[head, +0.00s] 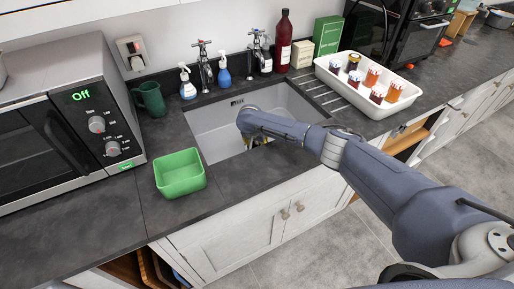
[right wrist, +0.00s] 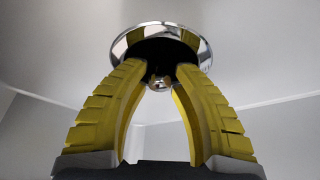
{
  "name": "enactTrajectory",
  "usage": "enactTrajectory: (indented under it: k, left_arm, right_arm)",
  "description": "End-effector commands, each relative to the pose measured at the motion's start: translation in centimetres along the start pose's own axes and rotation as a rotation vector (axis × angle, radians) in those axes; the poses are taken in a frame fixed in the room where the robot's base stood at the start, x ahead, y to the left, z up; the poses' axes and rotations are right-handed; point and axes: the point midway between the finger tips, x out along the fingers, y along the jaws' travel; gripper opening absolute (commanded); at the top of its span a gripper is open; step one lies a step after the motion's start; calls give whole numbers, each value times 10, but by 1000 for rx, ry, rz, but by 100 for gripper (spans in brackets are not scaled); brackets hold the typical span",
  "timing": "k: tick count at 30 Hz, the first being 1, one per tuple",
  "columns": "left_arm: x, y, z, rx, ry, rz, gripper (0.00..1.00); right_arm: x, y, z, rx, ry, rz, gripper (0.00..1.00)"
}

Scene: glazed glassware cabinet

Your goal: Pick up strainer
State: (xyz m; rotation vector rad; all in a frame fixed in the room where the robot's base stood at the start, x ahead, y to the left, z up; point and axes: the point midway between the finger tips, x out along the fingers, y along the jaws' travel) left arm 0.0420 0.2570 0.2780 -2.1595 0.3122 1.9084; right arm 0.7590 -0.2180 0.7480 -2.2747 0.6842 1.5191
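The strainer (right wrist: 161,83) shows in the right wrist view as a small shiny knob at the centre of a round chrome drain rim (right wrist: 121,46) with a dark inside. My right gripper (right wrist: 167,70) points at it with two yellow fingers spread apart. The knob shows in the gap between the fingers, and I see no clear contact. The fingertips overlap the dark drain area. In the head view my right gripper (head: 257,141) is down in the sink (head: 215,120), mostly hidden by my own arm, which also hides the drain. My left gripper is not in view.
A green tub (head: 180,174) stands on the counter left of the sink. Taps and soap bottles (head: 187,85) line the sink's back. A white tray (head: 340,90) with several jars stands to the right.

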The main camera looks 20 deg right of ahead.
Motion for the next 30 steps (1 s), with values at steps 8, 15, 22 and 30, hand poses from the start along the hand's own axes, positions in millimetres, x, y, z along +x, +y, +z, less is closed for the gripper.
enactTrajectory:
  k: [8, 15, 22, 30]
  left_arm:
    - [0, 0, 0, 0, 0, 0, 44]
    - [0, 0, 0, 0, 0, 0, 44]
    - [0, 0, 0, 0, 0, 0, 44]
    - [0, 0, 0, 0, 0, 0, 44]
  right_arm:
    - [0, 0, 0, 0, 0, 0, 0]
    - [0, 0, 0, 0, 0, 0, 0]
    - [0, 0, 0, 0, 0, 0, 0]
    - [-10, -1, -4, 0, -1, -2, 0]
